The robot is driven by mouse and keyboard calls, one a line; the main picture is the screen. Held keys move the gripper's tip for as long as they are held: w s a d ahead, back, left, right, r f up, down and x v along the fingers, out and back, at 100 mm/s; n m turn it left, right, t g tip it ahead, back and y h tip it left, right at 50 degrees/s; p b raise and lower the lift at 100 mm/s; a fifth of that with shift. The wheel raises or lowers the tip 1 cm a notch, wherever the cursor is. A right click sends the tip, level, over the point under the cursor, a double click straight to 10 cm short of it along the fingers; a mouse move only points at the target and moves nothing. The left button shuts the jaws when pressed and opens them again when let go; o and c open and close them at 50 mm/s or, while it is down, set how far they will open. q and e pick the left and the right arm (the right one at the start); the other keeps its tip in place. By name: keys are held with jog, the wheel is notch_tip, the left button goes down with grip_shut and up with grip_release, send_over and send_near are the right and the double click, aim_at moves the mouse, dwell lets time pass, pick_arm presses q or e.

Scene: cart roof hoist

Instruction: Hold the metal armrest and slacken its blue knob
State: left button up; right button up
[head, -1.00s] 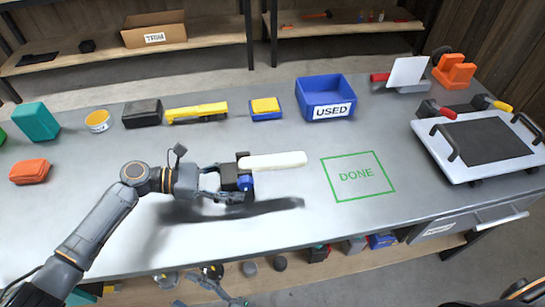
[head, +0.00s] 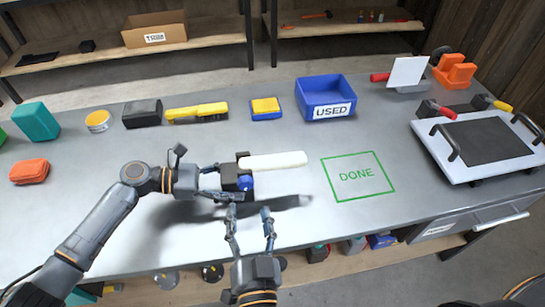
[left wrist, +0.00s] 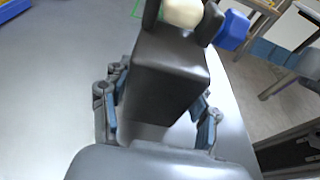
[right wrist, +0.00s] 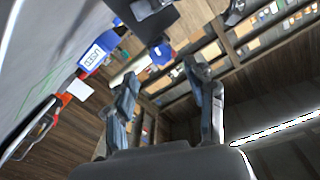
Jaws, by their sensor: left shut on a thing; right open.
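The armrest is a dark block (head: 229,180) with a long cream bar (head: 274,161) pointing right, held above the bench. Its blue knob (head: 245,183) is on the near side of the block. My left gripper (head: 217,188) is shut on the dark block; in the left wrist view its fingers flank the block (left wrist: 170,80), with the knob (left wrist: 233,30) beyond. My right gripper (head: 250,214) is open and empty, just on the near side of the knob. In the right wrist view the knob (right wrist: 161,54) appears ahead, between and beyond the open fingertips, not touched.
A green DONE square (head: 358,177) is marked on the grey bench right of the armrest. A blue USED bin (head: 326,98) stands behind it. A white tray (head: 480,145) with black handles is at the right. Several boxes and tools line the back edge.

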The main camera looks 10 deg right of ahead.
aim_at(246, 187)
jog(key=shift+w+d, duration=0.1)
jog(key=shift+w, duration=3)
jog(key=c, duration=1)
jog(key=shift+c, duration=0.2)
jog(key=shift+n, duration=1.2)
jog(key=shift+n, duration=1)
